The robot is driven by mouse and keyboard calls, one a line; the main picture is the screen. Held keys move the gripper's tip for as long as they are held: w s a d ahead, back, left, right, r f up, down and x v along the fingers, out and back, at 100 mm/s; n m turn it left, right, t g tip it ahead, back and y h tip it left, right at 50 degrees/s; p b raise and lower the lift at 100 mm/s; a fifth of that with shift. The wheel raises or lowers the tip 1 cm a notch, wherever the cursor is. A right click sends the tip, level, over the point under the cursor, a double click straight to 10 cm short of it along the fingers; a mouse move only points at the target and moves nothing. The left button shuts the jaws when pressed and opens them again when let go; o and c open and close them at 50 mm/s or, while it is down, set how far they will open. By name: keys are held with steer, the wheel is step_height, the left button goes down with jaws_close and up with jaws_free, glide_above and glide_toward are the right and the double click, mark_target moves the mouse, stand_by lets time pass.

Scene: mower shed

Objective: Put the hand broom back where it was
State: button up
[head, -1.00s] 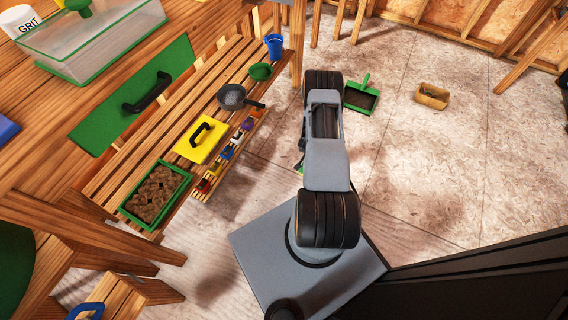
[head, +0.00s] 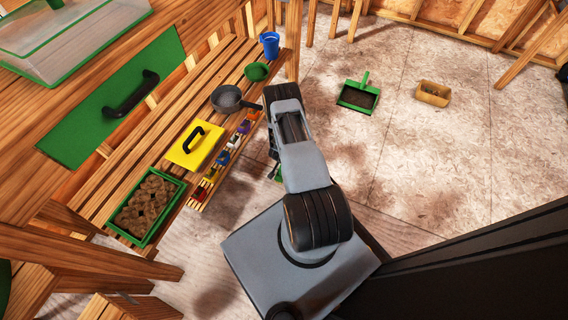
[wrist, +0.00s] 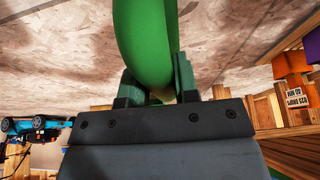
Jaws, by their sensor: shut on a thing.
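My gripper (wrist: 156,80) is shut on a smooth green handle, which I take to be the hand broom (wrist: 146,40). The handle stands up between the two fingers in the wrist view. The bristles cannot be made out there. In the head view my arm hides most of the gripper. A small green patch (head: 278,174) shows beside the arm, over the floor just right of the slatted bench; it may be part of the broom.
The slatted bench (head: 118,180) holds a green tray of brown lumps (head: 147,207), a yellow plate with a black handle (head: 187,155), a grey pan (head: 226,99), a green bowl (head: 256,71) and a blue bucket (head: 270,45). A green dustpan (head: 357,96) and yellow box (head: 433,93) lie on open floor.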

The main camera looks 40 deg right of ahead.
steer(key=shift+w+a+f+b, duration=0.15)
steer(key=shift+f+b, duration=0.85)
steer(key=shift+f, duration=0.6)
steer(key=shift+f, duration=0.15)
steer(key=shift+f, duration=0.1)
steer(key=o, duration=0.9)
